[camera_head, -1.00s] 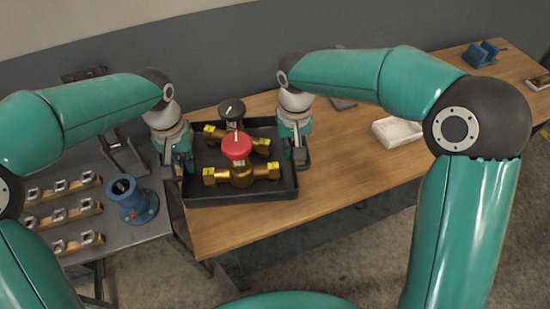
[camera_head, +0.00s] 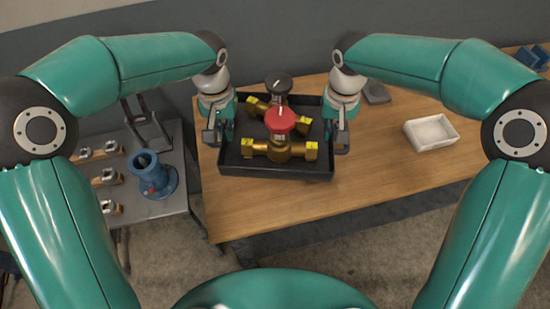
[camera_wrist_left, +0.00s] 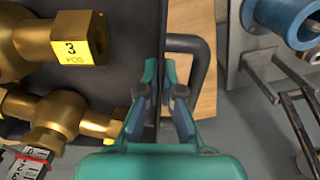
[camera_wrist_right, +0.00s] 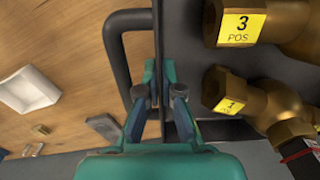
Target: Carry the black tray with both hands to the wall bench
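The black tray (camera_head: 275,174) is level near the left end of the wooden bench; I cannot tell whether it rests on the top or hangs just above it. It holds brass valves, one with a red knob (camera_head: 280,121) and one with a black knob (camera_head: 279,86). My left gripper (camera_head: 226,135) is shut on the tray's left wall, and the left wrist view shows its fingers (camera_wrist_left: 160,75) on both sides of it. My right gripper (camera_head: 336,135) is shut on the right wall, with its fingers (camera_wrist_right: 160,75) either side of it.
The wooden bench (camera_head: 380,160) runs along the grey wall. A white bin (camera_head: 431,132) and a dark flat block (camera_head: 376,93) stand right of the tray. A grey table (camera_head: 170,206) at left holds a blue flanged part (camera_head: 151,175) and several small blocks. Bench wood between tray and bin is clear.

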